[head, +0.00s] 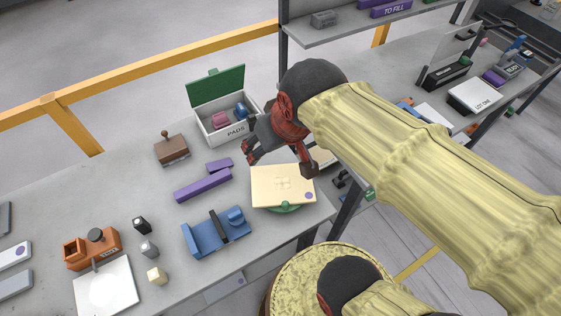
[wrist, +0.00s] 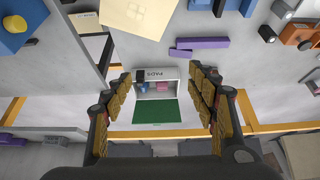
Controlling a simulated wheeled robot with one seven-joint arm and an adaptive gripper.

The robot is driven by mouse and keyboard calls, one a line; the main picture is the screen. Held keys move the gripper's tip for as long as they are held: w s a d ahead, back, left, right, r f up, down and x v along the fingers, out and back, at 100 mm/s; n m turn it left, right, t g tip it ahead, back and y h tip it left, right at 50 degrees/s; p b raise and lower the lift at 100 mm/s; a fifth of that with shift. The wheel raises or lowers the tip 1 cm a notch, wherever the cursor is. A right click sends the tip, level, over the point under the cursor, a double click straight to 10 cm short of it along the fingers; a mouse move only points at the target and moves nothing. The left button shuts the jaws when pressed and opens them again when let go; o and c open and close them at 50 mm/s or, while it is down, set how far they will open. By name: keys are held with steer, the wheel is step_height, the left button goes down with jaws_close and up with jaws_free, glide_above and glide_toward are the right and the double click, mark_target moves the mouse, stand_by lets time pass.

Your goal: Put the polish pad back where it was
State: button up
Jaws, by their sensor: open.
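A white box marked PADS (head: 222,136) stands at the back of the stone slab with its green lid (head: 216,88) raised. A pink pad (head: 220,119) and a blue pad (head: 241,110) are inside; I cannot tell which, if either, is the polish pad. My gripper (head: 279,160) is just right of the box, above the slab, with its fingers apart and nothing between them. In the wrist view, the box (wrist: 173,76) shows beyond the open fingers of my gripper (wrist: 160,75), with the pink pad (wrist: 163,87) and blue pad (wrist: 145,87) in it.
A cream square plate (head: 270,187) rests on a green round piece (head: 288,208) near the slab's right edge. Purple blocks (head: 202,185), a blue fixture (head: 203,238), a brown stamp (head: 171,149) and an orange holder (head: 105,243) stand to the left. A yellow rail (head: 150,72) runs behind.

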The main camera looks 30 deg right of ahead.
steer(key=s, duration=0.2)
steer(key=s+f, duration=0.1)
steer(key=s, duration=0.1)
steer(key=shift+s+f, duration=0.2)
steer(key=shift+s, duration=0.15)
steer(key=shift+c, duration=0.4)
stand_by(0.5)
